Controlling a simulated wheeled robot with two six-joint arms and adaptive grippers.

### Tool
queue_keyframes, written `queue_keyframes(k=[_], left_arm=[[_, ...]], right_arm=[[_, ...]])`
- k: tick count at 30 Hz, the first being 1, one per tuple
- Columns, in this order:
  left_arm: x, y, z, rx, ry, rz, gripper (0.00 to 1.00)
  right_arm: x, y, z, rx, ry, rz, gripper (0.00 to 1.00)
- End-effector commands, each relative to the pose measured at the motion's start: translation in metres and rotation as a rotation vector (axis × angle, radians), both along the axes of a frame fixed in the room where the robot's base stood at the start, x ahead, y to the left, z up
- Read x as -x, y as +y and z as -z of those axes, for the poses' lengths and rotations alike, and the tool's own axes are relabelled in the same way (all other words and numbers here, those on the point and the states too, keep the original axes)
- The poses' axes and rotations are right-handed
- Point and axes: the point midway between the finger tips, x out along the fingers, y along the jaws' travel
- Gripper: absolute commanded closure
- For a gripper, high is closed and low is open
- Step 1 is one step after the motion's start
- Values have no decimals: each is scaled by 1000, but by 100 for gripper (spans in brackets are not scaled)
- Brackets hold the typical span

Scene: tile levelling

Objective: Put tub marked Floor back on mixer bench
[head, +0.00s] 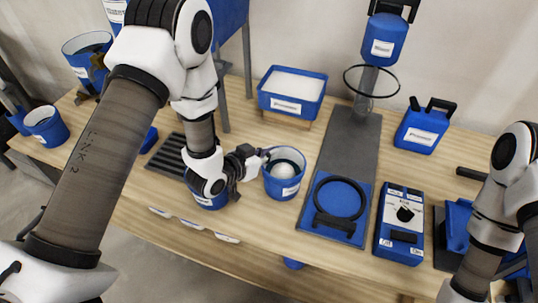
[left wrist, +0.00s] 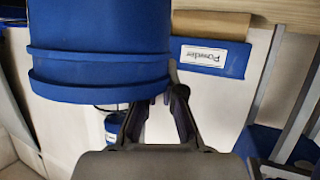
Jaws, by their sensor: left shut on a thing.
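A blue tub (head: 284,184) with a white label and pale contents is at the middle of the bench in the head view. Its label is too small to read. My left gripper (head: 261,159) is shut on the tub's wall at its left side. In the left wrist view the tub (left wrist: 98,55) fills the upper left, beside the fingers (left wrist: 165,97). I cannot tell whether the tub touches the bench. Another blue tub (head: 208,201) is partly hidden under my left wrist. My right gripper is not in view.
The wooden bench (head: 262,232) has a bare front strip with several labels on its edge. Behind stands a blue powder bin (head: 292,92).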

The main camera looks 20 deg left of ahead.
Motion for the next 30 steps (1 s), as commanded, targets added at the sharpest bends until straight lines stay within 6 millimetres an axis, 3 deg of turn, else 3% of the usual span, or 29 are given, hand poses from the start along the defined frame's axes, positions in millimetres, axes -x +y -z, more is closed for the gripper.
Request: queue_keyframes(k=[9,12,23,30], left_arm=[[-1,0,3,1,-5,-1,100],[0,0,4,0,-2,0,67],[2,1,2,0,-1,-1,67],[40,20,-16,4,2,-6,67]], right_arm=[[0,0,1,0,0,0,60],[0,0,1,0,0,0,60],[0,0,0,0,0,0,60],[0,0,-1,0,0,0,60]])
